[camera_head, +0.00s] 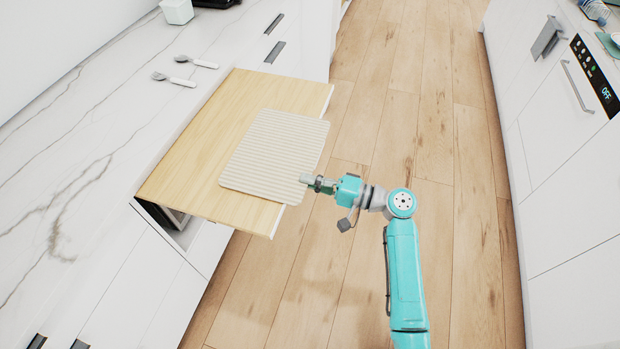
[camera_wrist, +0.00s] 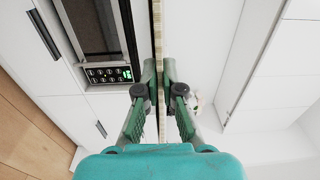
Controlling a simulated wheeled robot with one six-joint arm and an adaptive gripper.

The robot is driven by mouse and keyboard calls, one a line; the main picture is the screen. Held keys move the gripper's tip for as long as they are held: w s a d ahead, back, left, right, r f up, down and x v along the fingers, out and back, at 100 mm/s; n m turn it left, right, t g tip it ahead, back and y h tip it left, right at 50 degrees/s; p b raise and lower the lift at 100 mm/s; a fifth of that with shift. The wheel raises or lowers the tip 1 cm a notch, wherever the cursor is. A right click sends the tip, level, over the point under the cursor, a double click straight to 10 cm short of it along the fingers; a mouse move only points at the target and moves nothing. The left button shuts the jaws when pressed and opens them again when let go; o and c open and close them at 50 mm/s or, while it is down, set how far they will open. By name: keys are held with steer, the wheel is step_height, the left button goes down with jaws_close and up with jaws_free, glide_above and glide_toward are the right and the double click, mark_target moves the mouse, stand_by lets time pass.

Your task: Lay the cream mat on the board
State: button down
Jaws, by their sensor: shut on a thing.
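The cream ribbed mat (camera_head: 272,155) is over the light wood board (camera_head: 210,150), a pull-out at the left counter. The mat is slightly askew, and its right edge extends past the board's right edge. I cannot tell whether it touches the board or hovers just above it. My gripper (camera_head: 309,182) is at the mat's right edge, beyond the board, shut on that edge. In the wrist view, the fingers of my gripper (camera_wrist: 164,98) pinch the mat's thin edge (camera_wrist: 153,95), seen edge-on.
An open space with a dark appliance (camera_head: 172,214) shows below the board. White cabinets (camera_head: 560,150) line the right side. The wood floor (camera_head: 420,110) between is clear.

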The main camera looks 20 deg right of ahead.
steer(key=c, duration=1.2)
jaws_free()
steer(key=shift+c, duration=0.2)
steer(key=v, duration=1.2)
